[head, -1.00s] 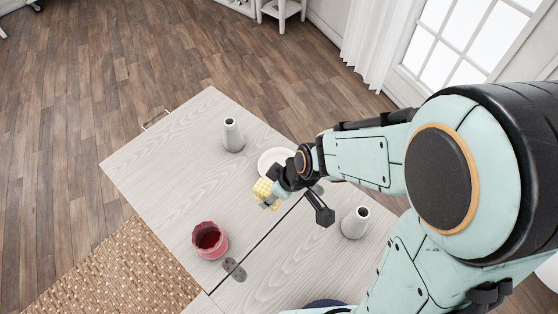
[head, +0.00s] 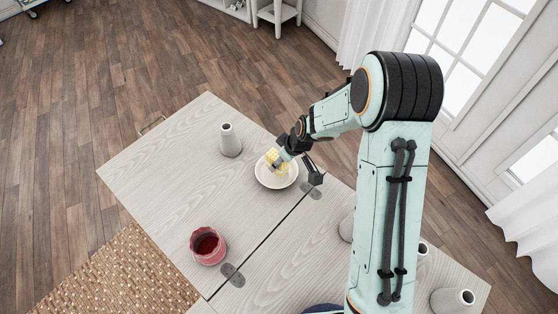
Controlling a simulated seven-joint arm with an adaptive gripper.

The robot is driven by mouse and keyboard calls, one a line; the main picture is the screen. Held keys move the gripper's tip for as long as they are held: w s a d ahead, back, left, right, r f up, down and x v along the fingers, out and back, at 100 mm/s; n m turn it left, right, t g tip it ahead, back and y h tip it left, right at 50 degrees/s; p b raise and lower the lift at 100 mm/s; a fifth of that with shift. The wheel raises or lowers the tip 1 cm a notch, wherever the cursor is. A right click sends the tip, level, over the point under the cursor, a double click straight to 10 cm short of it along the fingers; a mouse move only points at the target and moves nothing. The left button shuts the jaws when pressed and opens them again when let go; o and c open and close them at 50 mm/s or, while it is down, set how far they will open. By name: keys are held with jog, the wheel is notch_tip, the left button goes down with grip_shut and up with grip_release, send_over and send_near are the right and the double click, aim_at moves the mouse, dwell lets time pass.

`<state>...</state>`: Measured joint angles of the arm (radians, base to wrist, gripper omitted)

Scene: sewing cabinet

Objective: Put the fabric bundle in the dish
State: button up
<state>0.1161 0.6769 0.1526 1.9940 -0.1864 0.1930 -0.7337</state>
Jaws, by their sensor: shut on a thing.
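The fabric bundle (head: 271,156) is yellow and white checked. My gripper (head: 277,162) is shut on it, over the white dish (head: 276,185). The dish is round and shallow and sits on the pale wooden cabinet top, left of the seam. The bundle overlaps the far part of the dish in the picture. I cannot tell whether it touches the dish or hangs just above it. My gripper and wrist hide part of the bundle and the dish's far right rim.
A grey-white vase (head: 230,142) stands just left of the dish. A red cup (head: 207,246) stands nearer the front. More vases (head: 452,301) stand at the right, partly behind my arm. The cabinet top (head: 160,180) is clear on the left.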

aim_at(279, 168)
jog(key=shift+w+f, duration=0.2)
jog(key=shift+f, duration=0.75)
jog(key=shift+w+f, duration=0.15)
jog(key=shift+f, duration=0.8)
jog(key=shift+f, duration=0.15)
jog(key=o, duration=0.9)
jog(key=v, duration=1.3)
jog(key=s+r+m+g, duration=0.1)
jog(key=s+r+m, duration=0.1)
jog(key=s, duration=0.6)
jog(key=s+d+r+m+g+h, duration=0.1)
jog(key=s+r+m, duration=0.2)
jog(key=s, duration=0.5)
jog(key=s+r+m+g+h, duration=0.1)
jog(key=s+r+m, duration=0.1)
jog(key=s+r, duration=0.3)
jog(key=shift+s+d+m, duration=0.1)
jog(key=shift+s+m, duration=0.1)
jog(key=shift+s, duration=0.85)
jog(key=shift+s+d+m, duration=0.15)
jog(key=shift+s+m, duration=0.05)
jog(key=shift+s, duration=0.9)
